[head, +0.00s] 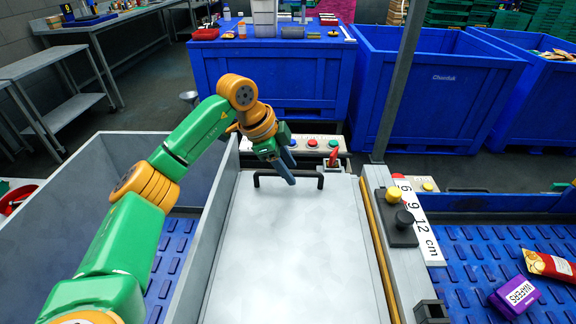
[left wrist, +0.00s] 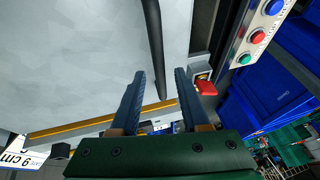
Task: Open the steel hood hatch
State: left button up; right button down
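The steel hood hatch (head: 290,255) is a flat pale grey panel lying closed in the head view, and it also fills the upper left of the left wrist view (left wrist: 70,60). A black bar handle (head: 262,181) runs across its far end. My left gripper (head: 290,178) is over the right half of the handle. In the left wrist view my left gripper (left wrist: 159,73) has its two fingers apart, with the handle bar (left wrist: 155,45) running between the fingertips. I cannot tell whether the fingers touch it. My right gripper is not in view.
A panel of coloured buttons (head: 311,142) and a red switch (head: 333,158) stand just beyond the handle. A yellow strip (head: 378,250) and a black knob block (head: 397,217) line the right side. A grey wall (head: 212,235) edges the left. Blue bins (head: 432,90) stand behind.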

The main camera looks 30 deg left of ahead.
pick_arm(q)
grip_shut()
dwell(1.2)
